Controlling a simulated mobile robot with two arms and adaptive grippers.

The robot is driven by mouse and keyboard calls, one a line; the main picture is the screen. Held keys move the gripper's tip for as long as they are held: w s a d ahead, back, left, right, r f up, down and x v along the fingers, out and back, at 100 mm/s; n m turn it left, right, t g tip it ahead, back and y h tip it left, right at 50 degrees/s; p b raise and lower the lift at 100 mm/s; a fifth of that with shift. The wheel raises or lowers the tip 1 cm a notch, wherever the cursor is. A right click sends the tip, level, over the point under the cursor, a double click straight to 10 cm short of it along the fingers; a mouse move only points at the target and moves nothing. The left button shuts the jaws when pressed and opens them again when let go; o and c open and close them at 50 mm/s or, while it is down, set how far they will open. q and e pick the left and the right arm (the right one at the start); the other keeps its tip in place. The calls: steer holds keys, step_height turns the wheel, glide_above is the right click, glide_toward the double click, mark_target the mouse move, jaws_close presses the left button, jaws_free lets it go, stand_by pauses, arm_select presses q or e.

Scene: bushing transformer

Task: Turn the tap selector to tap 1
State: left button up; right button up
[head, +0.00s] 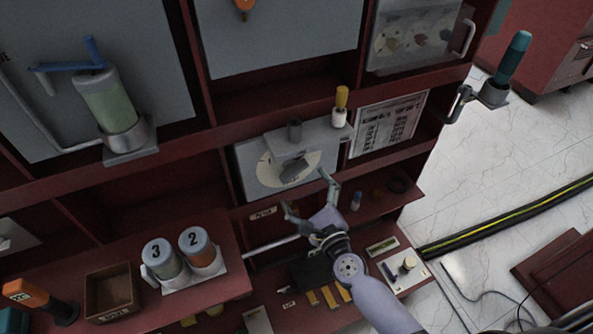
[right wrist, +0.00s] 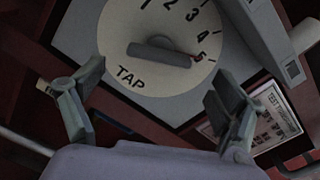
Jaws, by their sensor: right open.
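The tap selector is a grey bar knob (head: 295,169) on a pale round dial (head: 267,172) marked TAP, set in a grey panel. In the right wrist view, the knob (right wrist: 160,52) lies nearly level, its red-tipped end at the right, close to the 5. The numbers 1 to 5 run along the dial's (right wrist: 135,78) upper right; the 1 is partly cut off by the picture's top edge. My right gripper (head: 307,192) is open and empty in front of the dial, fingers spread either side of the knob and apart from it. My left gripper is not in view.
Jars 3 (head: 161,259) and 2 (head: 197,249) stand at lower left. A silver rod (head: 270,245) runs below.

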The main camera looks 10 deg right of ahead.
mark_target(296, 175)
steer(key=w, duration=0.2)
steer(key=w+a, duration=0.1)
steer(key=w, duration=0.2)
steer(key=shift+w, duration=0.15)
steer(key=shift+c, duration=0.5)
steer(key=c, duration=1.1)
